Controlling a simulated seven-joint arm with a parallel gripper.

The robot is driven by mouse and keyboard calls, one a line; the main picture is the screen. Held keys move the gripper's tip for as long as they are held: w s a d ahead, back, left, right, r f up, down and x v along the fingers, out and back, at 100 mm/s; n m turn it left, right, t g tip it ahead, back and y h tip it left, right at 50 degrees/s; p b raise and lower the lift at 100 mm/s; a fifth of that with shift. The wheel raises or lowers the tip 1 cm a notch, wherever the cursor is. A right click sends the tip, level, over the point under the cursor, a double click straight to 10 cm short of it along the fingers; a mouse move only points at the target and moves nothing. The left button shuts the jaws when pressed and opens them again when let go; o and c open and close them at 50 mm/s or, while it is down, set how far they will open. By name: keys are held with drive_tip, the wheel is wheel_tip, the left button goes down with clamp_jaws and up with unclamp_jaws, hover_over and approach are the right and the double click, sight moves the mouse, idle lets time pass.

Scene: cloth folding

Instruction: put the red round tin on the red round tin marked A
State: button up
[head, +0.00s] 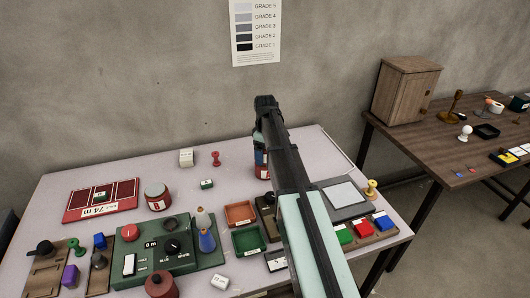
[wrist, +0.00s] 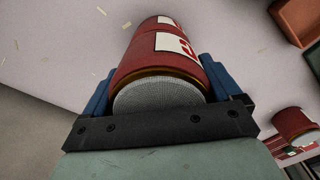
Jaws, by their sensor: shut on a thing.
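My gripper (wrist: 155,105) is shut on a red round tin (wrist: 160,72) with a grey textured end, held between its blue fingers. A white label with a red mark shows beyond it in the wrist view; a second tin seems to lie in line there, but whether they touch I cannot tell. In the head view my arm partly hides a red tin with a white label (head: 262,171) at the table's back middle; its letter is unreadable. Another red tin, marked B (head: 158,198), stands upright to the left, apart from my gripper.
An orange tray (head: 240,224) and a green tray (head: 249,251) lie in front. A green panel (head: 205,258) with knobs and a red board (head: 80,205) are left. The back-left table is mostly clear.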

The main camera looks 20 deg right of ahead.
drive_tip(key=shift+f, duration=0.1)
drive_tip(key=o, duration=1.2)
wheel_tip(320, 180, up, 12)
drive_tip(key=shift+r, duration=0.15)
